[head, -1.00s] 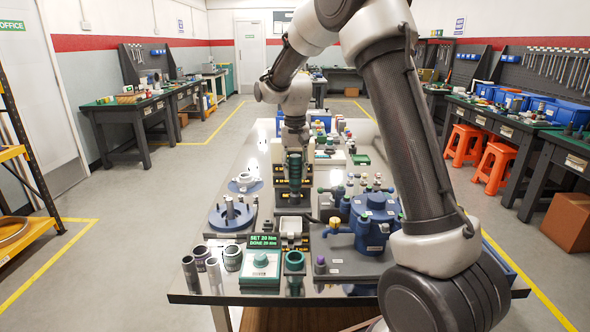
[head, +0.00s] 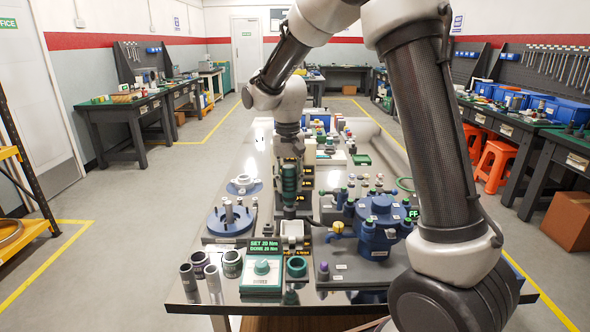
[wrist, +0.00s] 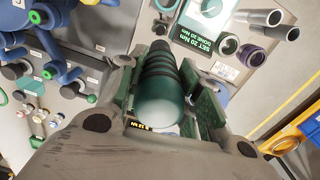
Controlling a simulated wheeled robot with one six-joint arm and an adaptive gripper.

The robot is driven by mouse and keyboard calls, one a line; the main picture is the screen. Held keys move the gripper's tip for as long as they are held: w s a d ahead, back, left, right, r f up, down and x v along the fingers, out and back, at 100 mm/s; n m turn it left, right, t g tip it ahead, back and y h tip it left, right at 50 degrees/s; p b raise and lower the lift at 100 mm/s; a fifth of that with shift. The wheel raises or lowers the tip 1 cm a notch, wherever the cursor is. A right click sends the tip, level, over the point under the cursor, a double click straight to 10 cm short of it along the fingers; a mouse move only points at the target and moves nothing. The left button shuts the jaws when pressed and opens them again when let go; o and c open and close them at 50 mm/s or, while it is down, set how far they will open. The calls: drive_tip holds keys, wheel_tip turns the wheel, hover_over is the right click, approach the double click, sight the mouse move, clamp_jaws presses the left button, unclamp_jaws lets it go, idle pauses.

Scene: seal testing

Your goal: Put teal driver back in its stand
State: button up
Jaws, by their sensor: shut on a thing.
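The teal driver (head: 290,181), with a ribbed dark teal handle, hangs upright in my gripper above the middle of the table. In the wrist view the driver (wrist: 166,92) fills the space between my gripper's fingers (wrist: 166,100), which are shut on its handle. A teal ring-shaped holder (head: 297,266), which looks like the stand, is at the table's near side, right of the green display unit (head: 263,268). The driver is apart from this ring and farther back. The ring shows partly at the top of the wrist view (wrist: 166,5).
A blue lidded vessel (head: 380,222) with bolts and a yellow fitting stands right of the ring. Several grey tubes (head: 212,275) stand left of the display unit.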

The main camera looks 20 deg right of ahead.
drive_tip(key=shift+m, duration=0.6)
drive_tip(key=s, duration=0.1)
drive_tip(key=s+a+f, duration=0.1)
drive_tip(key=s, duration=0.1)
drive_tip(key=s+f, duration=0.1)
drive_tip(key=s, duration=0.1)
drive_tip(key=shift+s+a+f, duration=0.1)
drive_tip(key=shift+s+a, duration=0.1)
drive_tip(key=s+f+m, duration=0.3)
drive_tip(key=f+m, duration=0.1)
drive_tip(key=f, duration=0.3)
drive_tip(key=shift+s+d+f, duration=0.3)
drive_tip(key=shift+s+d, duration=0.05)
drive_tip(key=shift+s, duration=0.05)
drive_tip(key=shift+f, duration=1.4)
idle(0.5)
drive_tip(key=o, duration=1.2)
